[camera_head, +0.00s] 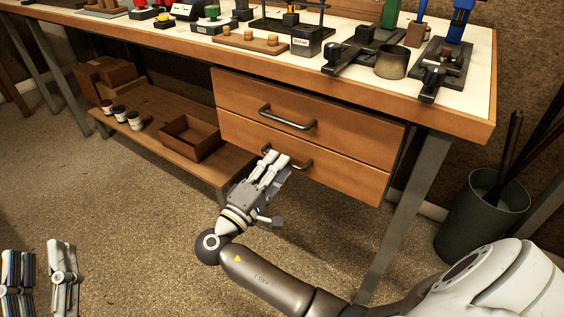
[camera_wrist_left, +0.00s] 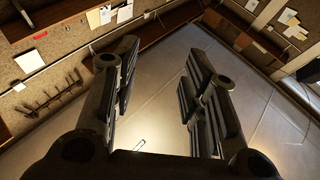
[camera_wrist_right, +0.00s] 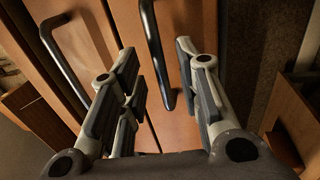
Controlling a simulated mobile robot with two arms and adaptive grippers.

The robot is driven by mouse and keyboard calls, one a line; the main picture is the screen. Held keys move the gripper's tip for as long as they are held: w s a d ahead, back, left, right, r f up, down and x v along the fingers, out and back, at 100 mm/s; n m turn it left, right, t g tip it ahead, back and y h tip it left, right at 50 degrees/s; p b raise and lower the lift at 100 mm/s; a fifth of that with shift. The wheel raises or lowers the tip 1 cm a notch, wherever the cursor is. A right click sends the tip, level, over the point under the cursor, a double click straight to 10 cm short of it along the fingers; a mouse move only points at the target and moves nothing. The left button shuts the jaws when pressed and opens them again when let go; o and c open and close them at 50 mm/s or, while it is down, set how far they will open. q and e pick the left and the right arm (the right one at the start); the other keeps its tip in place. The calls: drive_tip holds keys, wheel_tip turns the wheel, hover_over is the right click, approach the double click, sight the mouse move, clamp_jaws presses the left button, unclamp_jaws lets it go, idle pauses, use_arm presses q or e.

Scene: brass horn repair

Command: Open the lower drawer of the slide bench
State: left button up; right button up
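The slide bench has two wooden drawers under its top, both looking closed. The lower drawer (camera_head: 345,171) has a dark bar handle (camera_head: 302,163), which also shows in the right wrist view (camera_wrist_right: 154,50). My right gripper (camera_head: 277,160) is at this handle and hides its left part. In the right wrist view its fingers are apart, with the near end of the handle between them in the picture; I cannot tell whether they touch it. The upper drawer (camera_head: 245,99) has a similar handle (camera_head: 287,120). My left gripper (camera_head: 40,272) is open and empty, low at the left, away from the bench.
A low shelf (camera_head: 160,115) left of the drawers holds an open brown box (camera_head: 190,138) and small jars. A bench leg (camera_head: 405,215) stands right of the drawers, with a dark bin (camera_head: 480,225) beyond. Tools crowd the benchtop. The floor (camera_head: 130,215) in front is clear.

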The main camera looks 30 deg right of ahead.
use_arm(q)
drive_tip(key=shift+s+r+t, duration=0.4)
drive_tip(key=shift+r+t, duration=0.2)
drive_tip(key=shift+r, duration=0.2)
use_arm(e)
drive_tip(key=shift+x, duration=1.5)
drive_tip(key=shift+c, duration=0.4)
clamp_jaws()
drive_tip(key=shift+f, duration=0.1)
